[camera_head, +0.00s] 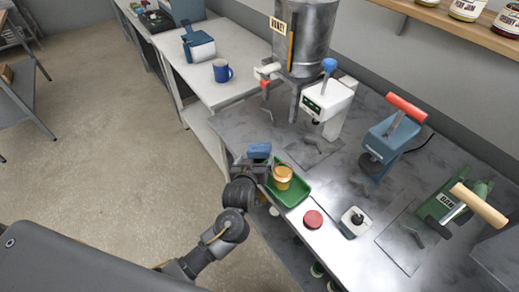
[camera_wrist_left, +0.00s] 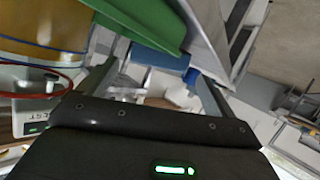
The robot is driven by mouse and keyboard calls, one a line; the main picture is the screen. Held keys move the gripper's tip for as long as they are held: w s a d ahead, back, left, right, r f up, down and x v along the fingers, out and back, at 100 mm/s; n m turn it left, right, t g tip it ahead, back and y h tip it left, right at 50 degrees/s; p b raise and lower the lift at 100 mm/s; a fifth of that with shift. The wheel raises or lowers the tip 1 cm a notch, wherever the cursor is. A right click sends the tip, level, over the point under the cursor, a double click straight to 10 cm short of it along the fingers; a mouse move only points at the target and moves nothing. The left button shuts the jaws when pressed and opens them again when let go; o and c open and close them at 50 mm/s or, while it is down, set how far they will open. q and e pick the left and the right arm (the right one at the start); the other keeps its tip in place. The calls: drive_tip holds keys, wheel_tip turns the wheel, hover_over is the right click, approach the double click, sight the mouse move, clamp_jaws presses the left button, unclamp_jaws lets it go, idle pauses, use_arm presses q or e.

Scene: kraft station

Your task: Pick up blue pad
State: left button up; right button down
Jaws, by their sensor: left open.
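The blue pad (camera_head: 259,151) is at the left edge of the steel table, behind the green tray. In the left wrist view a blue block (camera_wrist_left: 157,55), which looks like the pad, shows between the finger ends. My left gripper (camera_head: 257,166) is open at the pad. In the left wrist view its fingers (camera_wrist_left: 152,80) stand apart on either side of the pad. I cannot tell whether they touch it. The gripper partly hides the pad's lower part. My right gripper is not in view.
The green tray (camera_head: 297,199) holds an amber jar (camera_head: 283,178) close to my gripper. A red lid (camera_head: 313,219) and a small white device (camera_head: 354,222) lie in front. A honey tank (camera_head: 306,42), a white machine (camera_head: 328,102) and two presses stand behind and right. A blue mug (camera_head: 221,71) is farther left.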

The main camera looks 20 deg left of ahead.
sight(258, 154)
use_arm(q)
drive_tip(key=x, duration=0.4)
drive_tip(key=shift+f+p, duration=0.1)
drive_tip(key=shift+p, duration=0.25)
drive_tip(key=shift+s, duration=0.1)
drive_tip(key=shift+c, duration=0.4)
drive_tip(key=c, duration=0.7)
drive_tip(key=shift+c, duration=0.2)
